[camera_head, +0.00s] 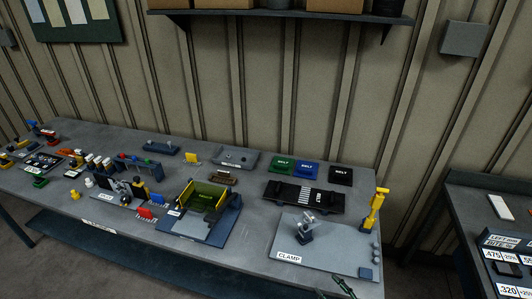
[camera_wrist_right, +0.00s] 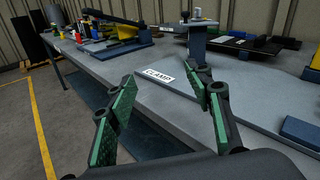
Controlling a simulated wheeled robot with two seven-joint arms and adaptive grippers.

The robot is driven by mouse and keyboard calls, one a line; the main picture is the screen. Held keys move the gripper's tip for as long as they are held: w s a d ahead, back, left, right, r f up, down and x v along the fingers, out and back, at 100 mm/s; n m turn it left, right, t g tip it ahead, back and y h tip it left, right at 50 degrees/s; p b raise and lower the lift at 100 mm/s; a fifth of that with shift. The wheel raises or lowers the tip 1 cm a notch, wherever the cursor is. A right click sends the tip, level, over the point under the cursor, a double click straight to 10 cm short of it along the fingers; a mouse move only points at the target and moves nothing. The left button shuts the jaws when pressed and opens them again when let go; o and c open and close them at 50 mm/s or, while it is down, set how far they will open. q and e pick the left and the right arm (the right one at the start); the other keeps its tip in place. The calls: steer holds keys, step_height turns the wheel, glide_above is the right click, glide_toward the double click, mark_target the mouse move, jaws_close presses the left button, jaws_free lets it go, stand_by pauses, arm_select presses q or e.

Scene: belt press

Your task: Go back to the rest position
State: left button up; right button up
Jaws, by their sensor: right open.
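My right gripper (camera_head: 345,287) shows only as a small dark and green part at the bottom edge of the head view, by the front edge of the workbench (camera_head: 235,262). In the right wrist view my right gripper (camera_wrist_right: 167,82) is open, its two green-padded fingers spread apart with nothing between them. Beyond the fingers are the bench edge and the plate with the "CLAMP" label (camera_wrist_right: 160,75). The grey clamp (camera_head: 306,228) stands on its pale plate (camera_head: 340,250), apart from the gripper. My left gripper is not in view.
A yellow and green press (camera_head: 205,196) stands mid-bench. A dark belt bed (camera_head: 285,193) lies behind the clamp plate, with green, blue and black belt packs behind it. A yellow upright tool (camera_head: 376,210) stands at the right end. A second table (camera_head: 480,210) is further right.

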steer(key=s+f+n+g+h, duration=0.3)
steer(key=s+f+n+g, duration=0.4)
steer(key=n, duration=0.9)
steer(key=s+d+f+n+g+h, duration=0.45)
steer(key=s+d+n+h, duration=0.25)
steer(key=s+d+n, duration=0.65)
steer(key=s+a+f+m+g, duration=0.1)
steer(key=s+f, duration=0.2)
steer(key=f, duration=1.3)
steer(key=s+f, duration=0.2)
steer(key=f, duration=1.4)
steer(key=s+f+g, duration=0.1)
steer(key=s+f, duration=1.5)
steer(key=s, duration=0.2)
steer(key=shift+s+y, duration=0.25)
steer(key=shift+y, duration=0.15)
